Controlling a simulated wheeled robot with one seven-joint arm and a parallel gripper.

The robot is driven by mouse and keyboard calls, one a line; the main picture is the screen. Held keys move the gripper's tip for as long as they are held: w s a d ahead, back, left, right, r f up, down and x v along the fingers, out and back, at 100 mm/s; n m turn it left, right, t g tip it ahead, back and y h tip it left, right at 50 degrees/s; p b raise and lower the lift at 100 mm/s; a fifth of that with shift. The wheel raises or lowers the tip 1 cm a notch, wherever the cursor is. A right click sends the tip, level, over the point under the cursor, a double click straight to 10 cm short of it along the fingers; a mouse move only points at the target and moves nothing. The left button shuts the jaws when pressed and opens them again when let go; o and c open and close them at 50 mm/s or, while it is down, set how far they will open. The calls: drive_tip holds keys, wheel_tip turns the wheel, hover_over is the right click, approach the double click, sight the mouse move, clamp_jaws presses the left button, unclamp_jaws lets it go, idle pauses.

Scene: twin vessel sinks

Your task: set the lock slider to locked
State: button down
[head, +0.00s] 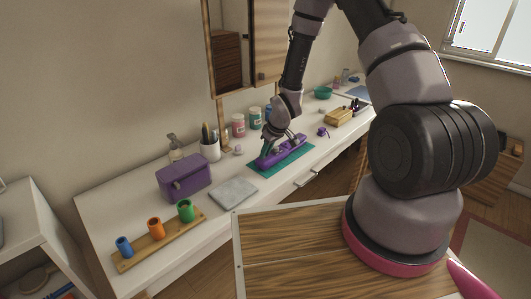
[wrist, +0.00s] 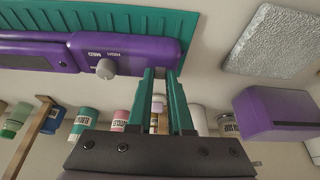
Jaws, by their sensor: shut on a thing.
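A long purple panel unit (head: 285,150) lies on a teal mat (head: 310,150) on the white counter. In the wrist view the purple panel (wrist: 120,45) runs across the upper left, with a grey knob (wrist: 106,68) and printed labels, MED and HIGH among them. My gripper (wrist: 163,72) has its teal fingertips close together at the panel's right end, right of the knob. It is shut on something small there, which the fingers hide. I cannot make out the lock slider or its position. In the head view my gripper (head: 271,142) is low over the panel.
A wooden rack (head: 160,241) with coloured cups is at the front left. Jars (head: 239,125) stand behind the panel. A wooden block (head: 339,117) is to the right.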

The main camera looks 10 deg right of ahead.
drive_tip(key=shift+w+d, duration=0.6)
drive_tip(key=shift+d, duration=0.25)
drive_tip(key=c, duration=0.8)
unclamp_jaws()
drive_tip(key=v, duration=1)
drive_tip(key=shift+s+r, duration=0.15)
drive_tip(key=shift+r, duration=0.25)
